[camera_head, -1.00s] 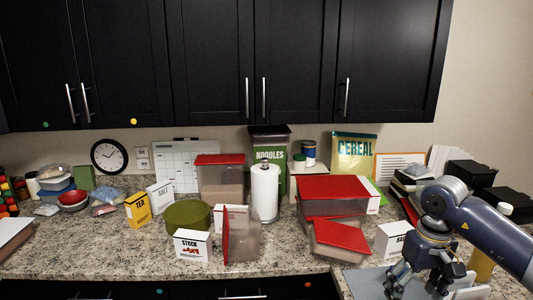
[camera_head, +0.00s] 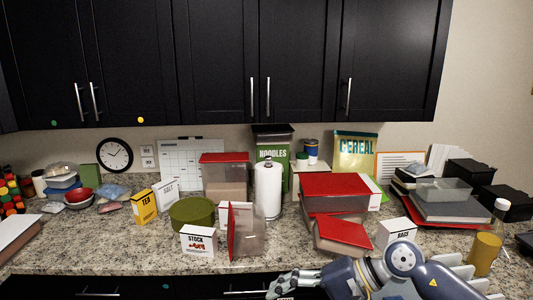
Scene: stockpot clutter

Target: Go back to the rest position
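My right arm crosses the bottom right of the head view, in front of the counter's front edge. Its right gripper (camera_head: 281,287) is at the bottom edge, pointing left and partly cut off by the frame. I cannot make out whether its fingers are open or shut. No object shows in it. My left gripper is not in view.
The granite counter (camera_head: 110,240) is crowded. Near the arm stand a bags box (camera_head: 396,232), a red-lidded container (camera_head: 342,233), a mustard cylinder (camera_head: 484,255) and a stock box (camera_head: 198,241). Dark cabinets (camera_head: 220,60) hang above. The front-left counter is fairly clear.

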